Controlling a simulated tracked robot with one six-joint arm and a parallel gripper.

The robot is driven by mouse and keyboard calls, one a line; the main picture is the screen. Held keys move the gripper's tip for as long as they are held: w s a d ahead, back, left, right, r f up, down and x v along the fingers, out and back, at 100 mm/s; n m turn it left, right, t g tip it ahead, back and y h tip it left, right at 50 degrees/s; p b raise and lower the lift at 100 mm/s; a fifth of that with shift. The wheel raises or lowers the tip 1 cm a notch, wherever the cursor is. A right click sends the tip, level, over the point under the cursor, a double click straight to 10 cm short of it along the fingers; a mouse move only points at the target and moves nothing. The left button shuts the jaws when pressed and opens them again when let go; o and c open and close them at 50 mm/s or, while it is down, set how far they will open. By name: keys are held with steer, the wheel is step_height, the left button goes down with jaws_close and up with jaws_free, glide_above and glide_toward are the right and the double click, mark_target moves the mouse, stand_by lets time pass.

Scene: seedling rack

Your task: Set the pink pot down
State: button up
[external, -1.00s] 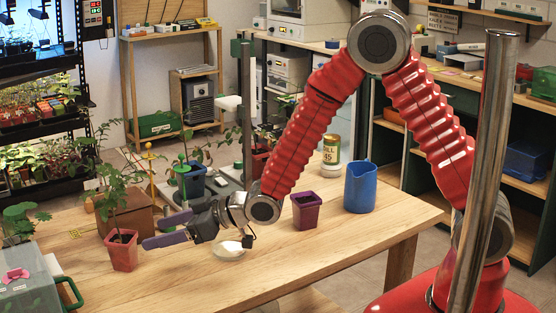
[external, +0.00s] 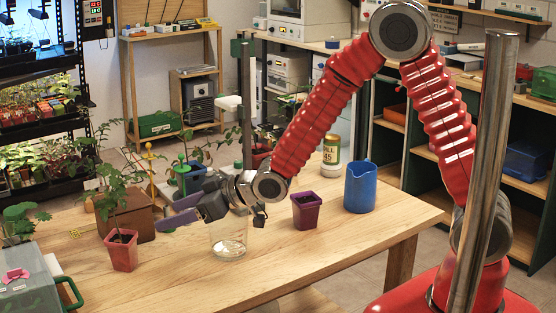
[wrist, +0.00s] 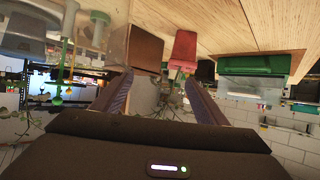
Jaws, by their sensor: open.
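The pink pot (external: 121,252) with a leafy seedling stands upright on the wooden table in the external view, near the table's left side. My gripper (external: 168,214) is to its right and a little higher, with clear space between its purple fingers and the pot. In the wrist view, which shows the scene upside down, the fingers (wrist: 159,80) are spread with nothing gripped between them. The pot (wrist: 184,46) shows beyond the fingertips there, apart from them. Its seedling hangs partly behind the right finger.
A brown box (external: 126,222) stands behind the pot. A clear glass beaker (external: 229,240) is just below and right of my gripper. A purple pot (external: 306,211) and a blue jug (external: 360,188) stand farther right. The table's front middle is bare.

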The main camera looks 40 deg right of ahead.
steer(key=s+d+r+m+h, duration=0.2)
steer(key=d+r, duration=0.2)
steer(key=d, duration=0.4)
steer(key=s+d+r+m+g+h, duration=0.15)
steer(key=d+r, duration=0.25)
steer(key=d, duration=0.5)
steer(key=s+d+r+m+t+h, duration=0.15)
steer(key=d+r, duration=0.25)
steer(key=d, duration=0.4)
steer(key=s+d+r+m+g+h, duration=0.1)
steer(key=s+d+g, duration=0.1)
steer(key=s+d, duration=0.4)
steer(key=s+d+r+m+g+h, duration=0.1)
steer(key=s+d, duration=0.6)
steer(key=s, duration=0.7)
steer(key=shift+s+r+m+g+h, duration=0.2)
steer(key=shift+r+m+g+h, duration=0.05)
steer(key=shift+m+g+h, duration=0.35)
